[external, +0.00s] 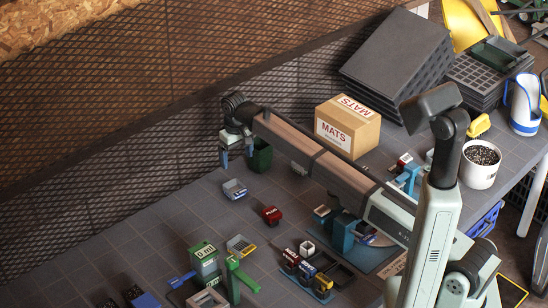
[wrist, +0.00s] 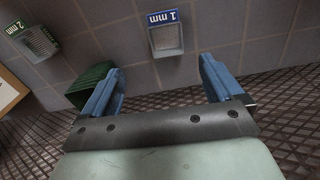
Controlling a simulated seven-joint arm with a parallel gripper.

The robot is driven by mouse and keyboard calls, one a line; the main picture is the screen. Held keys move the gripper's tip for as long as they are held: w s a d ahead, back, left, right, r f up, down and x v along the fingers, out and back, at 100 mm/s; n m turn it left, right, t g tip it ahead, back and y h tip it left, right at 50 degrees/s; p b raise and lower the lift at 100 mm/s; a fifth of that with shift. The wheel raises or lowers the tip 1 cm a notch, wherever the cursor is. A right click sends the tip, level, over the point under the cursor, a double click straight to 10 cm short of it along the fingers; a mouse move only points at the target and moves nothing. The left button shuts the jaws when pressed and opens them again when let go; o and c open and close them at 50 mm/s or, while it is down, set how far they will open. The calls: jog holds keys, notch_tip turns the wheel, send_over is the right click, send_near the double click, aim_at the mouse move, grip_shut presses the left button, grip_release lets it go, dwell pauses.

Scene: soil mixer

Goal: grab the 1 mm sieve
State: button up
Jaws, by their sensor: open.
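The 1 mm sieve (wrist: 165,38) is a small pale tray with a blue "1 mm" label, at the top centre of the wrist view. In the external view, the small blue-and-grey tray (external: 235,189) on the table appears to be this sieve. My gripper (external: 237,163) is open and empty near the back mesh wall, with the sieve apart from it on the near side. In the wrist view my gripper (wrist: 160,72) has its blue fingers spread, and the sieve lies beyond the tips, roughly in line with the gap.
A green bin (wrist: 88,88) is close beside the left finger in the wrist view. A sieve labelled "2 mm" (wrist: 38,42) lies further left. A MATS cardboard box (external: 347,127) stands to the right, and a red item (external: 271,215) lies nearer the camera.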

jog(key=s+a, duration=0.1)
send_near(235, 187)
jog(key=s+f, duration=0.2)
jog(key=s, duration=0.1)
jog(key=shift+s+f, duration=0.1)
jog(key=shift+f, duration=0.05)
jog(key=shift+d+f, duration=0.2)
jog(key=shift+f, duration=2.45)
jog(key=shift+c, duration=0.3)
jog(key=c, duration=1)
jog(key=shift+r, duration=0.1)
